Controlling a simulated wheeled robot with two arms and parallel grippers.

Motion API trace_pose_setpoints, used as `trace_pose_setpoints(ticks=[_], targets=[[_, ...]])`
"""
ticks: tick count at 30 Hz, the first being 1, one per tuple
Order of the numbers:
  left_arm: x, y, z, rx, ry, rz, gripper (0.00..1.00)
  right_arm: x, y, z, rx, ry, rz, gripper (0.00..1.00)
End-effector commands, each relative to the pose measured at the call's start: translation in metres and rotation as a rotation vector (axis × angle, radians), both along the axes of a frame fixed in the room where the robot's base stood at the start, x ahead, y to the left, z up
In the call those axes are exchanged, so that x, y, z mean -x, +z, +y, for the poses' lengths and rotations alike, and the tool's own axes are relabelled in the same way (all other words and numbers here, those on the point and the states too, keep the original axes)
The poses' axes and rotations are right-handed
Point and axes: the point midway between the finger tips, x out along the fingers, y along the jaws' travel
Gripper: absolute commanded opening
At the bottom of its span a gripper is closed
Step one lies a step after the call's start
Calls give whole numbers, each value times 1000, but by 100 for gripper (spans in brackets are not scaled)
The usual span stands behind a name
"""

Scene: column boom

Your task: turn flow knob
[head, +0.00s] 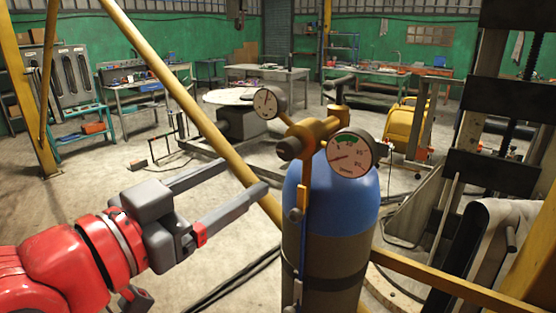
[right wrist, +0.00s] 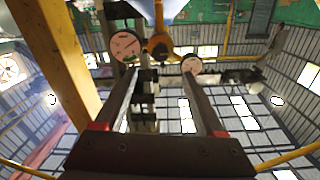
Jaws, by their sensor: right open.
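A gas cylinder with a blue shoulder (head: 348,200) and a darker body stands upright right of centre in the head view. A brass regulator (head: 318,130) sits on top, also seen in the right wrist view (right wrist: 160,47). It carries a near gauge (head: 350,153) and a far gauge (head: 269,103). A round brownish knob (head: 287,149) sticks out on its left side; I cannot tell if this is the flow knob. My right gripper (head: 244,177) is open and empty, left of the cylinder, with its fingers pointing toward it. My left gripper is not in view.
A yellow diagonal bar (head: 190,105) passes behind my gripper. Another yellow bar (head: 440,277) runs at lower right. Dark machinery (head: 500,140) stands at right. Workbenches (head: 262,77) line the back. Cables lie on the floor.

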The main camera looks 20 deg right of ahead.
Motion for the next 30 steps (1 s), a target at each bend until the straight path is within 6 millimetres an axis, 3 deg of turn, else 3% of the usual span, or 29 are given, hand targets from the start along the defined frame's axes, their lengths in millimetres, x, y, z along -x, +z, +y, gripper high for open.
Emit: trace_pose_setpoints(ticks=[6, 12, 26, 27, 30], targets=[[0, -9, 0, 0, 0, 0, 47, -31, 0, -44, 0, -4, -2, 72], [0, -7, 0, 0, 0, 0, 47, -52, 1, -71, 1, -1, 0, 72], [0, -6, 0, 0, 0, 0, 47, -62, 1, -83, 4, 2, 0, 72], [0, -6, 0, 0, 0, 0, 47, -62, 1, -83, 4, 2, 0, 70], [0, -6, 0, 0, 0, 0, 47, -62, 1, -83, 4, 2, 0, 52]])
